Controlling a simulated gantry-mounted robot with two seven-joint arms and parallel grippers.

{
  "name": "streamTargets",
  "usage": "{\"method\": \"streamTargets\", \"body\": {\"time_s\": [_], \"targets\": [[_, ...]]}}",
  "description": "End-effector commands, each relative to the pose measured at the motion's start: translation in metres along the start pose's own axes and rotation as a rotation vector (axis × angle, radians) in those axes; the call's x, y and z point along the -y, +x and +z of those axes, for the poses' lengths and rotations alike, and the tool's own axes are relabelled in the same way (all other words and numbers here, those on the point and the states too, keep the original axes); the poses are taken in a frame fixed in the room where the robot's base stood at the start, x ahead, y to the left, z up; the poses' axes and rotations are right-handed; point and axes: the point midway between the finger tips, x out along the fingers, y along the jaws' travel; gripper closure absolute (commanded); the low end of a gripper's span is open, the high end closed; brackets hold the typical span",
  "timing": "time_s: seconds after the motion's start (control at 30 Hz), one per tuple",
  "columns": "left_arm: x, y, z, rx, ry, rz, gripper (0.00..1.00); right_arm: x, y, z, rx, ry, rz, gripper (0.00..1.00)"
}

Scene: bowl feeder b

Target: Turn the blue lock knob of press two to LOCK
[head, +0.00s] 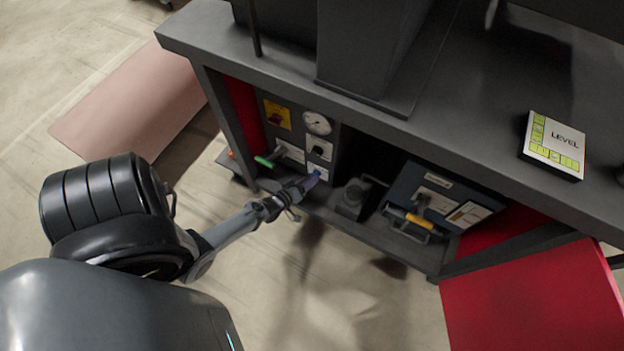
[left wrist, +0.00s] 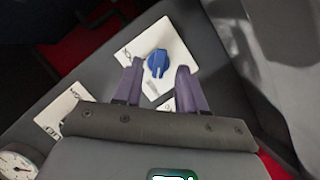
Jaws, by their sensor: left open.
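The blue lock knob (left wrist: 158,64) sits on a white label plate (left wrist: 178,52) on a dark panel. In the left wrist view it lies just beyond and between the two purple fingertips of my left gripper (left wrist: 160,75), which is open. In the head view my left gripper (head: 308,183) is close in front of the panel, and the knob (head: 316,174) shows as a small blue spot at its tips. I cannot tell whether the fingers touch the knob. The print on the plate is too small to read. My right gripper is not in view.
Beside the knob, the panel carries a gauge (head: 317,123), a yellow plate with a red switch (head: 277,114), a black switch (head: 318,151) and a green-handled lever (head: 265,161). A box with a yellow handle (head: 420,220) stands right. A red door (head: 535,300) hangs open.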

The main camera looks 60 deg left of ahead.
Motion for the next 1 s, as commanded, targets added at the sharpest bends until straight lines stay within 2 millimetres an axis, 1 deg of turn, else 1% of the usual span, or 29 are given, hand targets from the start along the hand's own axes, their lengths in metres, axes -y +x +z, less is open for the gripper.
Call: {"method": "streamTargets", "body": {"time_s": [0.03,0.2,0.37,0.6,0.67,0.8,0.87,1.0], "targets": [[0.002,0.008,0.002,-0.001,0.001,0.002,0.6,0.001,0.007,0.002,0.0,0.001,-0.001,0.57],[0.001,0.022,0.001,0.0,0.0,0.001,0.6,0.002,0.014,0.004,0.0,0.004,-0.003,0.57],[0.0,0.026,0.0,0.0,0.0,0.0,0.6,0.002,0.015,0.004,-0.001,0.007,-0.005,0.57],[0.0,0.026,0.0,0.0,0.0,0.0,0.6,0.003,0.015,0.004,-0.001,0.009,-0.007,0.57],[0.0,0.026,0.0,0.0,0.0,0.0,0.67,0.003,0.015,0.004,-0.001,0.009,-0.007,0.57],[0.0,0.026,0.0,0.0,0.0,0.0,0.89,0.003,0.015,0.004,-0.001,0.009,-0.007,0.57],[0.0,0.026,0.0,0.0,0.0,0.0,0.98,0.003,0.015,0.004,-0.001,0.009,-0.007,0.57],[-0.001,0.026,0.0,0.001,0.004,-0.001,0.98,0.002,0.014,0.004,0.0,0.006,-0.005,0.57]]}}
